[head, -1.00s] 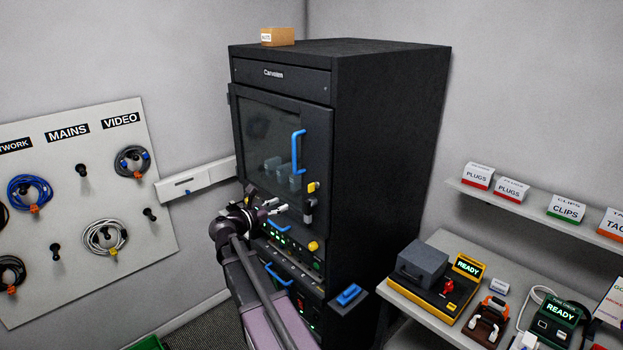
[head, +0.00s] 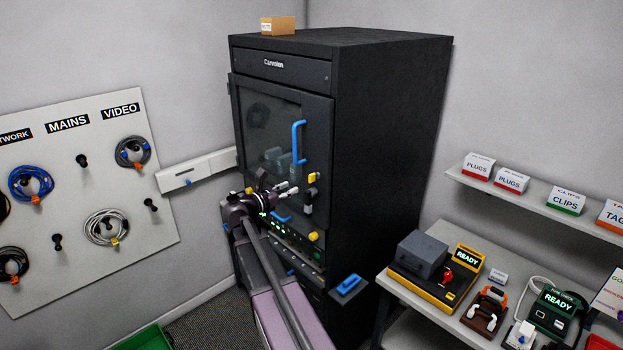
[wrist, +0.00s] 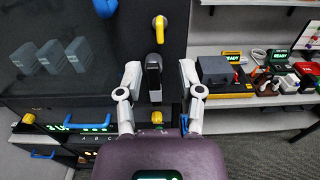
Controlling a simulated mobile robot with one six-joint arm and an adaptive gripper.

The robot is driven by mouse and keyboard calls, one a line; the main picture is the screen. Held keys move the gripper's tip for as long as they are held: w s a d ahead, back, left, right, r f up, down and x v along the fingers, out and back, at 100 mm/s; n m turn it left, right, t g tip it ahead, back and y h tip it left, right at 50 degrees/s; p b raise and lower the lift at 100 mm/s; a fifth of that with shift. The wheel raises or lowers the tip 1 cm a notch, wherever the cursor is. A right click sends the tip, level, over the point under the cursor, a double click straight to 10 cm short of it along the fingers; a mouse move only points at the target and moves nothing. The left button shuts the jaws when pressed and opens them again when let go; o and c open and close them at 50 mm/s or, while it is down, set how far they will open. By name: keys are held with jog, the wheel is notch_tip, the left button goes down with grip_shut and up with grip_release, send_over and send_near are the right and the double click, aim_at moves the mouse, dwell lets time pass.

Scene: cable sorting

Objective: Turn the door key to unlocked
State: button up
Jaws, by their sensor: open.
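The yellow door key (head: 312,178) sits on the right edge of the dark cabinet's glazed door (head: 240,120). In the wrist view the key (wrist: 159,27) is at the top centre, beyond my fingertips, its tab hanging down. A black latch handle (head: 308,198) is just below it; the wrist view shows this handle (wrist: 154,78) between and beyond my fingers. My gripper (head: 289,189) is open and empty, just left of the handle in the head view. In the wrist view my gripper (wrist: 160,70) has its fingers spread wide. Contact with the handle cannot be told.
A blue door handle (head: 298,142) stands left of the key. A yellow knob (head: 313,236) is below, near lit equipment. A small ledge with a blue item (head: 348,284) juts from the cabinet's lower right. A bench (head: 430,312) with devices stands at right.

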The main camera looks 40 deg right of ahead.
aim_at(309, 179)
jog(key=d, duration=0.6)
jog(key=w+d, duration=0.1)
jog(key=d, duration=0.3)
jog(key=shift+s, duration=0.1)
grip_shut()
